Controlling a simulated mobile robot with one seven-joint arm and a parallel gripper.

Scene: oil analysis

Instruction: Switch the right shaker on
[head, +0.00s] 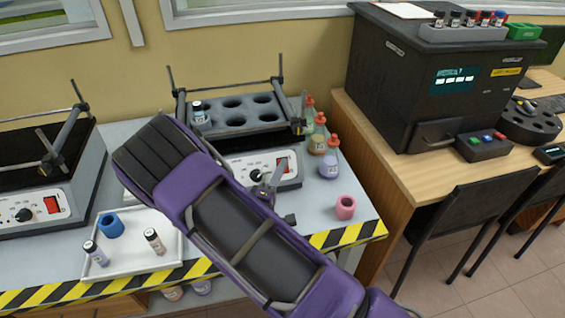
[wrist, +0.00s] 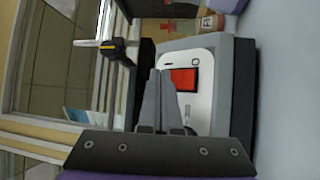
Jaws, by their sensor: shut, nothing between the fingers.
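The right shaker (head: 232,146) stands on the lab bench, with a rack of round holes on top and a white front panel with a black knob (head: 256,176) and a red rocker switch (head: 283,164). My gripper (head: 274,176) is in front of this panel, beside the switch and knob. In the wrist view, my gripper (wrist: 164,76) is shut and empty, its tips just left of the red switch (wrist: 183,80). The switch face shows there; I cannot tell whether the tips touch the panel. My purple arm hides part of the shaker's left side in the head view.
The left shaker (head: 40,205) has a similar panel. A white tray (head: 140,272) holds a blue cup and two vials. Bottles (head: 329,165) and a pink cup (head: 345,207) stand right of the right shaker. A black machine (head: 420,85) is on the wooden desk.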

